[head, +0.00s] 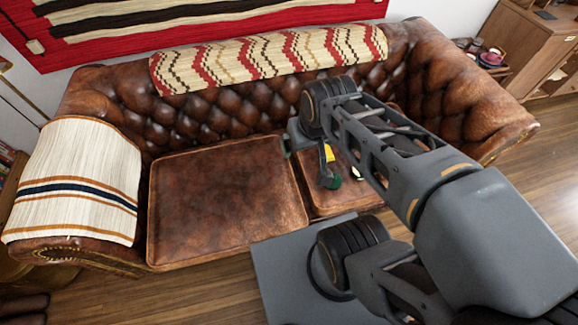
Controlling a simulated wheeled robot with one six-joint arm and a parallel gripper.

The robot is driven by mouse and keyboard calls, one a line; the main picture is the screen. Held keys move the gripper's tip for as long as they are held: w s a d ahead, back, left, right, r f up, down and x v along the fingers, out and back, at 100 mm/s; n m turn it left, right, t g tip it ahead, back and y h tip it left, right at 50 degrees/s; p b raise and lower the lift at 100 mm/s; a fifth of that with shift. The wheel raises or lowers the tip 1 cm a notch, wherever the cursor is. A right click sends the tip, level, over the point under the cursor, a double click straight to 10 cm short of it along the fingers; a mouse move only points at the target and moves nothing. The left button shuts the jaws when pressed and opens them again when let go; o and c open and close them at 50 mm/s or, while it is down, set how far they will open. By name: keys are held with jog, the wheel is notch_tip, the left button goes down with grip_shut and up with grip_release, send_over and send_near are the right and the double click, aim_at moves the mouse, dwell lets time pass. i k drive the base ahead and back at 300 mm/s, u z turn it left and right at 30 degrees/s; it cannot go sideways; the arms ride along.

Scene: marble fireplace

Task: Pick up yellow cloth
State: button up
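A small patch of yellow (329,154), likely the yellow cloth, shows at the right seat cushion of the brown leather sofa. Most of it is hidden behind my arm and gripper, so I cannot tell its shape. My gripper (325,172) is at the end of my arm, pointing down over that cushion. It is right beside the yellow patch in the picture; I cannot tell if they touch. One dark finger shows, with a green piece at its lower end. The other finger is not clear, so its opening cannot be told.
The left seat cushion (222,195) is bare. A striped cream throw (78,180) covers the left armrest, and a zigzag blanket (270,58) lies along the backrest. A small pale and dark item (357,173) is on the right cushion. Wooden floor (190,300) lies in front.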

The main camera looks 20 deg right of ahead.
aim_at(331, 157)
jog(key=z, duration=0.5)
jog(key=k, duration=1.25)
jog(key=z, duration=1.05)
jog(key=i, duration=1.3)
jog(key=u, duration=1.05)
jog(key=i, duration=0.35)
jog(key=u, duration=0.4)
